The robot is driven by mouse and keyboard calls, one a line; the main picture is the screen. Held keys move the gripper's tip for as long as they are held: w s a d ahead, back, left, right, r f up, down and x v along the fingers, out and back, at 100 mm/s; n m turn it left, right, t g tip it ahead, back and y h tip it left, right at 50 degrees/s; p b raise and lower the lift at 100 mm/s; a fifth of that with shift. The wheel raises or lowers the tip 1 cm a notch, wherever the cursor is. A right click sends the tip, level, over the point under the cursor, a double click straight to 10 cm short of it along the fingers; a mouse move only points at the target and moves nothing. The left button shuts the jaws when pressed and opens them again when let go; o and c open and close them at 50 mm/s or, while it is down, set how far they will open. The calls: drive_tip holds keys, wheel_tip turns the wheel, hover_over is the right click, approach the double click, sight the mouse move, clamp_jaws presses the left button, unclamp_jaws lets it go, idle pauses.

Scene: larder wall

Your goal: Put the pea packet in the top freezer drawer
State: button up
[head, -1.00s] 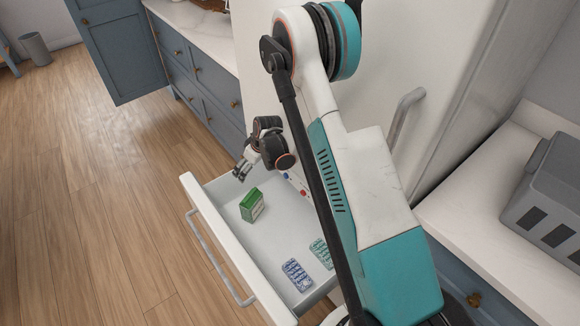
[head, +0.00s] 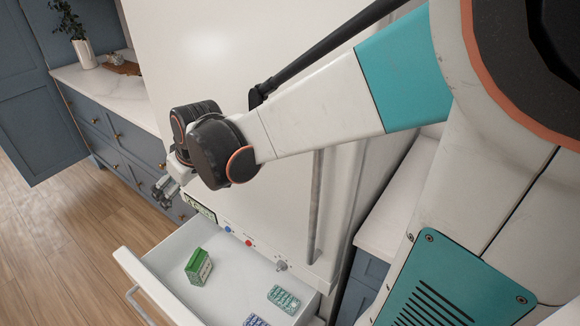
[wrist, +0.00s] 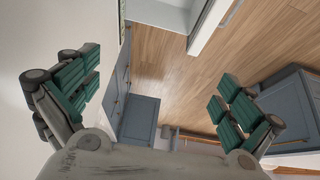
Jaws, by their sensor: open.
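The green pea packet (head: 198,266) stands in the open white freezer drawer (head: 172,304), toward its left part in the head view. My gripper (head: 166,190) is above and behind the drawer's left side, close to the white freezer front, apart from the packet. In the wrist view my gripper (wrist: 160,97) is open with its green-padded fingers wide apart and nothing between them. The wrist view shows no packet.
A green ice tray (head: 284,298) and a blue tray (head: 256,321) lie in the drawer. The freezer front has a tall handle (head: 316,200) and small knobs. Blue cabinets (head: 112,135) with a pale counter stand at left. The wooden floor (head: 62,250) is clear.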

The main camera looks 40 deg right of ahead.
drive_tip(key=s+r+m, duration=0.1)
drive_tip(key=s+r, duration=0.1)
drive_tip(key=s, duration=0.7)
drive_tip(key=s+r+m+t, duration=0.1)
drive_tip(key=s, duration=0.9)
drive_tip(key=shift+r+h, duration=0.35)
drive_tip(key=shift+h, duration=0.05)
